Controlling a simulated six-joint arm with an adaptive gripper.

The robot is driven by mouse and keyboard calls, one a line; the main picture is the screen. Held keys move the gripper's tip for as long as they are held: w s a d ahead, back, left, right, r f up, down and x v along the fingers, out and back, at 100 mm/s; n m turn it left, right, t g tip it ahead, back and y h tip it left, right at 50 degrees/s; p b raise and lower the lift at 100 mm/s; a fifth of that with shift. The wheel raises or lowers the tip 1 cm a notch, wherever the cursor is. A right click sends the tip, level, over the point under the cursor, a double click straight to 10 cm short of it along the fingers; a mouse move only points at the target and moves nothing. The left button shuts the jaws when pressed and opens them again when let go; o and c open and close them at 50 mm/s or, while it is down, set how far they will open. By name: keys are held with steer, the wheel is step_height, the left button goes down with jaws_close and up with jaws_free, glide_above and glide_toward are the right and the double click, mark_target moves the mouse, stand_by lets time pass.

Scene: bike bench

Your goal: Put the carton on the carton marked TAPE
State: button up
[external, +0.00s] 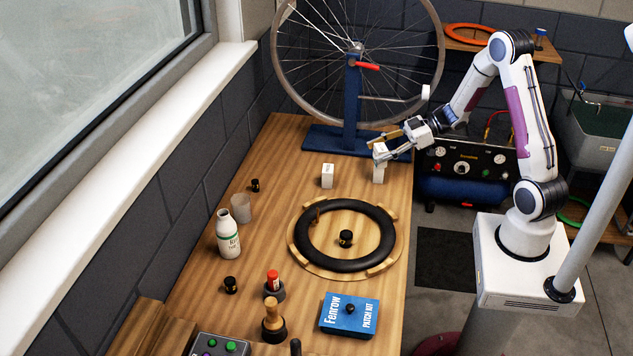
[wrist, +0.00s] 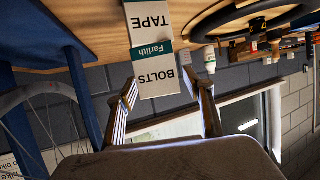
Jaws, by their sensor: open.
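My gripper (external: 380,152) is at the upper carton. In the wrist view its open fingers (wrist: 162,90) are on either side of the BOLTS carton, with visible gaps.
Another white carton (external: 327,175) stands to the left on the bench. The blue wheel stand (external: 325,139) is close behind. A black tyre on a wooden ring (external: 300,238) lies in front. A white bottle (external: 229,237) and a cup (external: 242,208) stand at the left.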

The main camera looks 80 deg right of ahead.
steer(key=shift+r, duration=0.2)
steer(key=shift+s+d+r, duration=0.15)
steer(key=shift+s+d, duration=0.1)
steer(key=shift+s, duration=0.15)
steer(key=v, duration=1.1)
stand_by(0.7)
